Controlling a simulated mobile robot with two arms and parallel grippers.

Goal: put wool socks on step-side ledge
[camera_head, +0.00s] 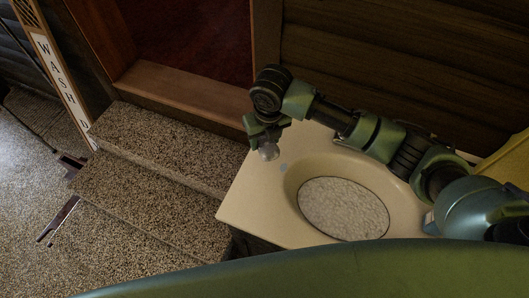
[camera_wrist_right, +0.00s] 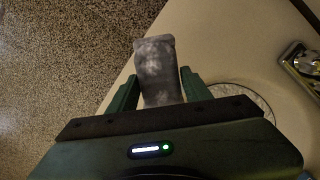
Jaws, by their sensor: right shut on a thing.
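The wool socks, a grey mottled roll (camera_wrist_right: 157,72), are between the fingers of my right gripper (camera_wrist_right: 158,88) in the right wrist view. In the head view the right gripper (camera_head: 264,140) is shut on them, and their pale grey end (camera_head: 269,152) shows below it. They are over the cream top (camera_head: 248,190) near its edge on the side of the steps, left of the basin. I take this flat strip as the step-side ledge. Whether the socks touch it I cannot tell. My left gripper is not in view.
An oval basin opening (camera_head: 343,208) with a pale speckled fill is right of the strip. Speckled steps (camera_head: 150,150) lie left of the cream top, below a wooden doorway. A metal fitting (camera_wrist_right: 302,62) shows in the wrist view.

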